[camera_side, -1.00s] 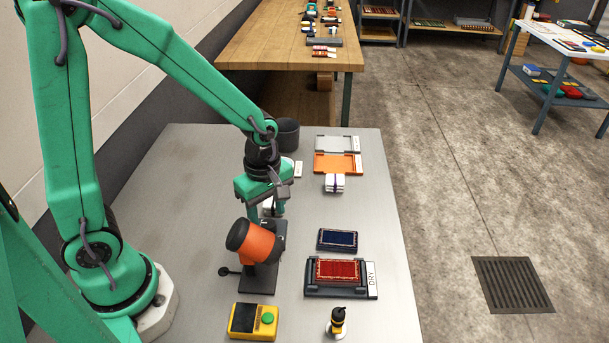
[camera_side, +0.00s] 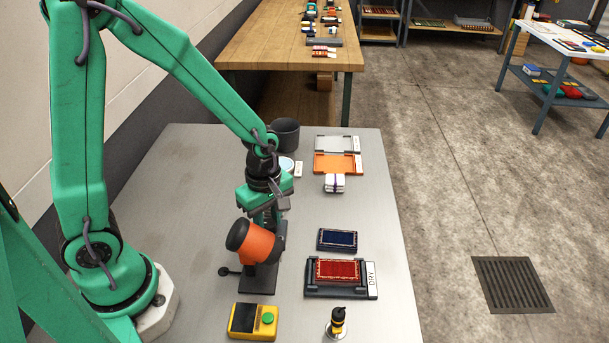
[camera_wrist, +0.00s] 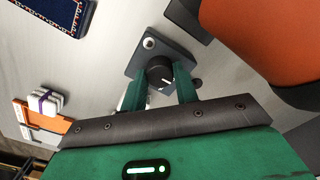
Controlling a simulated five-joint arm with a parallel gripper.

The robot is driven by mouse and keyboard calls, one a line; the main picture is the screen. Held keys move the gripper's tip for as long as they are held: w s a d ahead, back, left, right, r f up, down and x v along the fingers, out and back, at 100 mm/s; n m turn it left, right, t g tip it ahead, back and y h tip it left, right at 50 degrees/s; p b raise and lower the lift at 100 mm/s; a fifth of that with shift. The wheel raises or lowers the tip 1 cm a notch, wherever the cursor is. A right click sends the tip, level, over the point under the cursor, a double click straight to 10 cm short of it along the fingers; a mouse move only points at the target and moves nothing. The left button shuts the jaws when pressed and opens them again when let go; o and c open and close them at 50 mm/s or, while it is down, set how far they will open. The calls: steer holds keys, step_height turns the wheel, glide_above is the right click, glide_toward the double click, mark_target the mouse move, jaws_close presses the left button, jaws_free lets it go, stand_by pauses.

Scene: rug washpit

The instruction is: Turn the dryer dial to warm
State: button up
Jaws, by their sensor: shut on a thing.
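The orange dryer (camera_side: 262,244) with a dark end cap lies tilted on a dark stand in the side view. Its orange body (camera_wrist: 275,40) fills the upper right of the wrist view. The black dial (camera_wrist: 160,78), with a white pointer mark, sits on a small dark grey box (camera_wrist: 153,50). My gripper (camera_wrist: 160,88) has its two green fingers on either side of the dial, shut on it. In the side view my gripper (camera_side: 268,218) is just behind the dryer, which hides the fingertips and the dial.
A yellow box (camera_side: 242,320) with a green button and a small black-and-yellow bottle (camera_side: 337,322) stand in front. Orange (camera_side: 335,170) and grey trays lie behind.

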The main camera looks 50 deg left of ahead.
steer(key=shift+m, duration=0.5)
steer(key=m, duration=0.3)
steer(key=shift+m, duration=0.3)
steer(key=m, duration=1.5)
steer(key=shift+m, duration=0.3)
steer(key=o, duration=1)
steer(key=shift+c, duration=0.2)
steer(key=shift+r, duration=0.15)
